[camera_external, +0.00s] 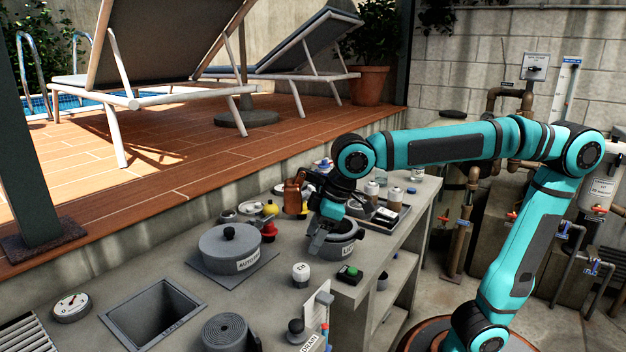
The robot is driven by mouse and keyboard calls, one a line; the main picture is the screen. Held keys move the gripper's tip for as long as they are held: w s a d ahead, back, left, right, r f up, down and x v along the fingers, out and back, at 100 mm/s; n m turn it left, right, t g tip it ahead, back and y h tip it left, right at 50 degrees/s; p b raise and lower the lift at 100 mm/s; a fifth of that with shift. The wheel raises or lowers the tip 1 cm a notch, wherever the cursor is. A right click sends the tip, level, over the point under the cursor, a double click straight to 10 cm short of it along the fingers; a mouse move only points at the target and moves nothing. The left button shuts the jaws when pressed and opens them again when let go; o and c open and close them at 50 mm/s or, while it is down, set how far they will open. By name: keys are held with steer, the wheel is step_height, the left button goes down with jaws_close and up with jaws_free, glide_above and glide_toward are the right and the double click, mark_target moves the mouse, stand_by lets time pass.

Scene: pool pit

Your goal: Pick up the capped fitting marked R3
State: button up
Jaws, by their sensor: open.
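My gripper (318,246) is open and points down over the grey bench, close to the front left of a round grey pot with a white label. I cannot tell if they touch. No marking that clearly reads R3 shows. A small fitting with a white top and dark base (301,274) stands upright on the bench, just below and left of my gripper in the picture. It bears a small dark marking too blurred to read for sure. Part of the round grey pot (346,247) is hidden behind my gripper.
A large lidded grey pot (229,248) stands left of my gripper. A green button box (349,274) is close by at right. Yellow and red fittings (269,228) and a tray (385,218) are behind. A square recess (152,310) opens at front left. The right bench edge is near.

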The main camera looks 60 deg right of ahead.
mark_target(301, 268)
steer(key=x, duration=0.5)
steer(key=shift+s+x, duration=0.15)
steer(key=shift+x, duration=1.15)
steer(key=shift+s+x, duration=0.15)
steer(key=shift+x, duration=1.2)
steer(key=c, duration=1.1)
